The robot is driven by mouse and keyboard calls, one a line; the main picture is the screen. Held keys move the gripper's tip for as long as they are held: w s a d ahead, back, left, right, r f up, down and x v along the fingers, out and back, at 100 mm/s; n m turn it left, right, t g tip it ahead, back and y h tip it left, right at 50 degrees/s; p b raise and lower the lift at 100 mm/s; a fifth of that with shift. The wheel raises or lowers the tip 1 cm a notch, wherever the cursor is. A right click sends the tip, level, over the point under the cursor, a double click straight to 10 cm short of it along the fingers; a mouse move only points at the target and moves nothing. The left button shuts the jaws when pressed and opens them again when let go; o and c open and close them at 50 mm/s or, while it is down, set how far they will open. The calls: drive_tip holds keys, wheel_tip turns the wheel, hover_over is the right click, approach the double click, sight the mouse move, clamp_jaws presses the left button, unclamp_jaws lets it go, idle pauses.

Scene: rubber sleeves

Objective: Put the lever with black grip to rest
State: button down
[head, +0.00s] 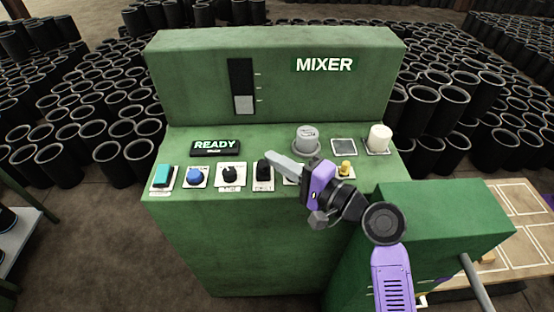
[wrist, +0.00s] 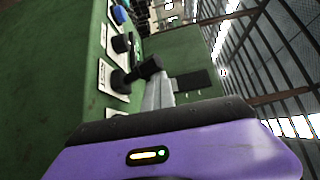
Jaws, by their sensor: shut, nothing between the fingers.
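The lever with the black grip (head: 263,167) stands on a small white plate in the control row of the green mixer panel. In the wrist view its black grip (wrist: 147,66) sticks out from a dark round base, close to my fingertips. My gripper (head: 272,158) is shut and empty, with its grey fingers pointing left at the lever. In the wrist view my fingers (wrist: 158,92) end right beside the grip. I cannot tell whether they touch it. My gripper partly hides the controls to the right of the lever.
Left of the lever are a black knob (head: 231,174), a blue button (head: 195,177) and a teal switch (head: 163,177). A READY display (head: 215,147) sits behind. A grey knob (head: 306,138), a white knob (head: 379,138) and a yellow toggle (head: 345,168) are to the right.

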drive_tip(key=b+v, duration=0.1)
drive_tip(key=v, duration=0.6)
drive_tip(key=shift+s+d, duration=0.25)
drive_tip(key=shift+d, duration=0.05)
drive_tip(key=shift+s, duration=0.1)
